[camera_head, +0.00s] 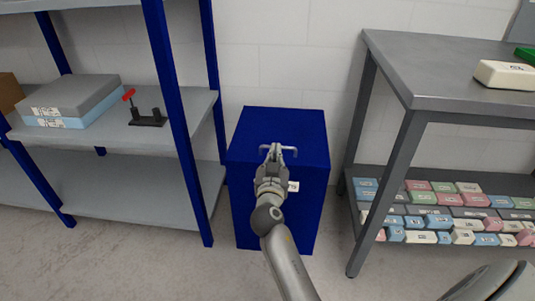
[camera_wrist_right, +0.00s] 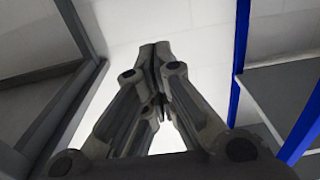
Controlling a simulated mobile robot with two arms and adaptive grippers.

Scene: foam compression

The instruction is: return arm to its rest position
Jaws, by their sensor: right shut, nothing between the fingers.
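My right gripper (camera_head: 273,153) is in front of the blue cabinet (camera_head: 307,195) in the head view, with its arm coming up from the bottom. The fingers are shut with nothing between them. In the right wrist view the closed fingertips (camera_wrist_right: 155,52) point up toward a pale wall. A grey bar handle (camera_head: 290,149) shows behind the gripper at the top of the cabinet; whether the gripper touches it I cannot tell. My left gripper is not in view.
A blue-framed shelf (camera_head: 165,210) at left holds grey and blue slabs (camera_head: 75,97) and a black clamp with a red handle (camera_head: 146,117). A grey table (camera_head: 430,75) at right carries a white block (camera_head: 505,75), with several coloured blocks on its lower shelf. Floor (camera_head: 170,265) in front is clear.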

